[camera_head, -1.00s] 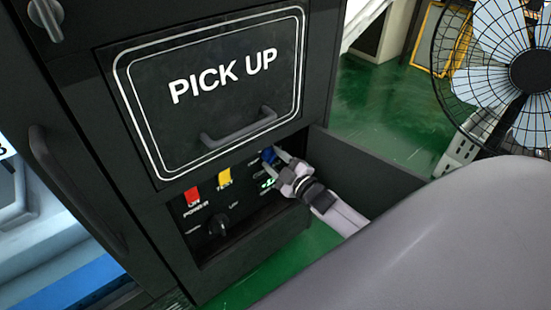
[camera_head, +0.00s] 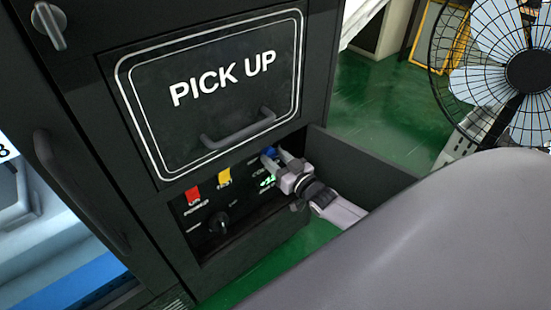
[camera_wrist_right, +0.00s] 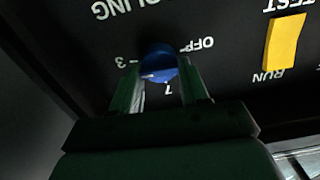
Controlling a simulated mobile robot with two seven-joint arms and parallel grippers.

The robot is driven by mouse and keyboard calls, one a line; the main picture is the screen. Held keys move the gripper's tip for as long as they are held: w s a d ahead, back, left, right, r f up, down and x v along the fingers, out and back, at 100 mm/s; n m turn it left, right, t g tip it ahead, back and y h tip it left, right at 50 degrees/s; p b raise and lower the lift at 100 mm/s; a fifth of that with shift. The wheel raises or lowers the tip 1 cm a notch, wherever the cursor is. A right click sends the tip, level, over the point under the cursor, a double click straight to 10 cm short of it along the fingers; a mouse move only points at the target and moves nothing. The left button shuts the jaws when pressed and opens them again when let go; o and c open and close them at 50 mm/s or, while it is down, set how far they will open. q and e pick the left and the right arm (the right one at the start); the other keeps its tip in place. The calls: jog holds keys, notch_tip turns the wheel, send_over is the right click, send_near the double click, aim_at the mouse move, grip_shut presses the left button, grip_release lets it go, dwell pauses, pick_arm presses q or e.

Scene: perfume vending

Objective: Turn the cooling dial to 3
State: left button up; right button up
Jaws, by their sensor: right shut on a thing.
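The cooling dial (camera_head: 268,152) is a small round blue knob on the black control panel, low in the cabinet. The right wrist view shows the dial (camera_wrist_right: 158,60) upside down, with "3" to its left, "OFF" to its right and another number, hard to read, below it. A pale mark shows on the dial's lower part; which number it points to I cannot tell. My right gripper (camera_head: 277,160) is shut on the dial, one finger on each side; the fingers also show in the wrist view (camera_wrist_right: 160,78). My left gripper is out of view.
A red power switch (camera_head: 192,196), a yellow test switch (camera_head: 224,178) and a black knob (camera_head: 218,224) sit left of the dial. The "PICK UP" door (camera_head: 215,130) with its handle is above. An open dark panel (camera_head: 365,172) stands right of my gripper. A fan (camera_head: 525,72) stands farther right.

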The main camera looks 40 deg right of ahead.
jog(key=shift+m, duration=0.6)
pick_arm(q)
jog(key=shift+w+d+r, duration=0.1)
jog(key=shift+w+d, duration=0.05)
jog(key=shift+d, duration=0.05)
pick_arm(e)
jog(key=o, duration=1.1)
jog(key=shift+c, duration=0.2)
jog(key=shift+s, duration=0.1)
jog(key=shift+s, duration=0.3)
pick_arm(q)
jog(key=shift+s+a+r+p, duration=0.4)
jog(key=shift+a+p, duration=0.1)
jog(key=shift+p, duration=0.5)
pick_arm(e)
jog(key=s, duration=0.6)
jog(key=shift+s+d, duration=0.2)
jog(key=shift+d, duration=0.15)
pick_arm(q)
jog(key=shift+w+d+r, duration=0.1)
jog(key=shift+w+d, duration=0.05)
